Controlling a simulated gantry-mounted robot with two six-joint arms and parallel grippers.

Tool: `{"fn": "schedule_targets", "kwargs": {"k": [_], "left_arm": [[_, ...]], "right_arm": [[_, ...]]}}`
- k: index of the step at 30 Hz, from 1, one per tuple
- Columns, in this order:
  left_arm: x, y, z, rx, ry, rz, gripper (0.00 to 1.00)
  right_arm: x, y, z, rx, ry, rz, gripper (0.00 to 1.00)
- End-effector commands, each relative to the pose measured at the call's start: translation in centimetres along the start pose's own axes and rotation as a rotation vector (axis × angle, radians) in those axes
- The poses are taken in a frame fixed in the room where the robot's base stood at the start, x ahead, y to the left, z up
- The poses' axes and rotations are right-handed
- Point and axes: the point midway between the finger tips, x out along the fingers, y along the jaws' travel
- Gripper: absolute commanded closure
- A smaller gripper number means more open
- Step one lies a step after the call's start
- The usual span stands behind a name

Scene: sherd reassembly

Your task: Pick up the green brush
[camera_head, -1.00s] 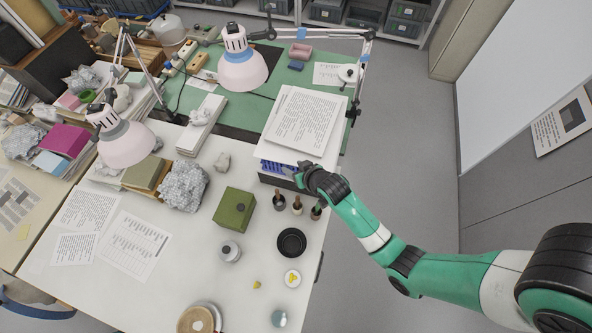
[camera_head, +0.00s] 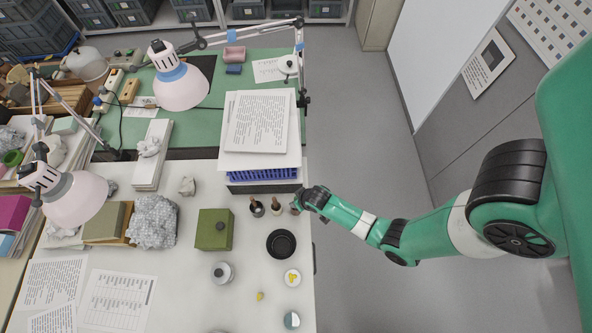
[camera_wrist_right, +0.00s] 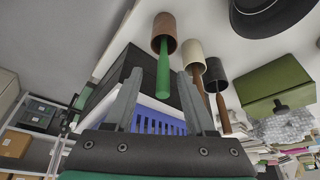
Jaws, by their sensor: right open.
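The green brush (camera_wrist_right: 163,68) has a green handle rising from a brown cylindrical base and stands on the white table in the right wrist view. My right gripper (camera_wrist_right: 158,82) is open, and the handle's free end appears between its two fingers without visible contact. In the head view my right gripper (camera_head: 298,203) is at the table's right edge and hides the green brush. Two brown-handled brushes stand beside it, one with a cream base (camera_wrist_right: 194,58) and one with a black base (camera_wrist_right: 214,75). My left gripper is not in view.
A blue crate (camera_head: 262,174) under a paper stack (camera_head: 257,122) stands just behind the brushes. A black dish (camera_head: 281,244) lies in front of them, and a green box (camera_head: 214,229) stands to the left. Open floor lies right of the table.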

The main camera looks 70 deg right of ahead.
Motion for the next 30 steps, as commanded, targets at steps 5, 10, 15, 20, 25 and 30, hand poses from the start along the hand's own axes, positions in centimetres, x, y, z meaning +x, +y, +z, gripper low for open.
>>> {"fn": "schedule_targets", "kwargs": {"k": [5,10,15,20,25,30], "left_arm": [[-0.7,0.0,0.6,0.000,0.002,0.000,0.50],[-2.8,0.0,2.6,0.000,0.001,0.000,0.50],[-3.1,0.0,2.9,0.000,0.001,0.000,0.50],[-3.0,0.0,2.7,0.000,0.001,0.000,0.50],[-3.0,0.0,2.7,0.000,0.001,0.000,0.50],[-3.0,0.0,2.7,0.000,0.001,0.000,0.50]], "right_arm": [[0.9,-0.1,0.0,0.000,0.002,-0.001,0.45],[4.0,-0.4,0.0,0.000,0.002,-0.001,0.45],[5.2,-0.4,-0.2,0.001,0.002,-0.001,0.45],[5.1,-0.4,-0.3,0.001,0.001,-0.001,0.45],[5.1,-0.4,-0.3,0.000,0.001,-0.001,0.68],[5.1,-0.4,-0.3,0.000,0.001,-0.001,0.99]]}}
